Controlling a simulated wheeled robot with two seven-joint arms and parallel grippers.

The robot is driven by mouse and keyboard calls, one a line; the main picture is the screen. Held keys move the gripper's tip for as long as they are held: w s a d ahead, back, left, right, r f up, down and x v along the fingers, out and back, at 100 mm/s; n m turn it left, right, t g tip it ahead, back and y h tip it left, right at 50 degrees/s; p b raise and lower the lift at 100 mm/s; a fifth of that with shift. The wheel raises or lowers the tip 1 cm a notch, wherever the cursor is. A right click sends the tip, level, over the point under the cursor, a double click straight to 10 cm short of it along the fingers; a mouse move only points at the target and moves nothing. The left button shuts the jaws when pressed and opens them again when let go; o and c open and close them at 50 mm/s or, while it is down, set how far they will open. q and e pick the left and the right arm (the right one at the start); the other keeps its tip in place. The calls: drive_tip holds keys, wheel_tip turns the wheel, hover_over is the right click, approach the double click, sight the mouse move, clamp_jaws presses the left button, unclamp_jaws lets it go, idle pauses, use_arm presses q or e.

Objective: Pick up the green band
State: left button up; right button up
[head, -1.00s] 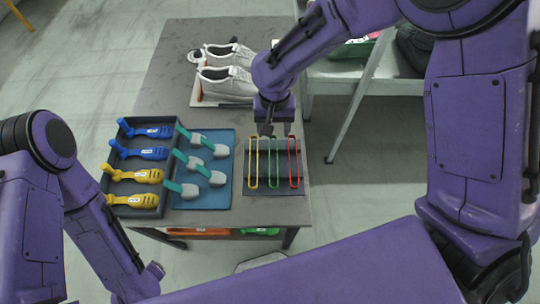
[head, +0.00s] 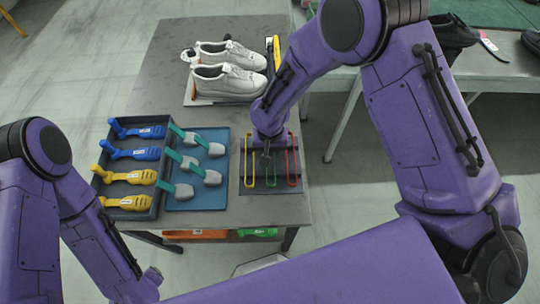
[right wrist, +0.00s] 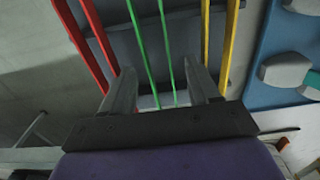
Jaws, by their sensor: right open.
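The green band (head: 272,183) lies lengthwise on a dark rack (head: 260,190) at the table's right side, between a yellow band (head: 249,172) and a red band (head: 292,172). My right gripper (head: 265,156) is above the rack and hides part of the green band in the head view. In the right wrist view my right gripper (right wrist: 160,74) is open. The two strands of the green band (right wrist: 154,45) run between its fingers, with the red band (right wrist: 88,40) and yellow band (right wrist: 230,42) outside them. My left gripper is not visible; only my left arm shows.
A blue tray (head: 223,196) with grey and teal pieces is left of the rack. A dark tray (head: 150,213) of blue and yellow pieces is further left. White shoes (head: 229,80) stand behind. A second table (head: 490,67) is at back right.

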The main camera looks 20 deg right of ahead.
drive_tip(key=shift+f, duration=0.35)
drive_tip(key=c, duration=1.1)
drive_tip(key=shift+r, duration=0.15)
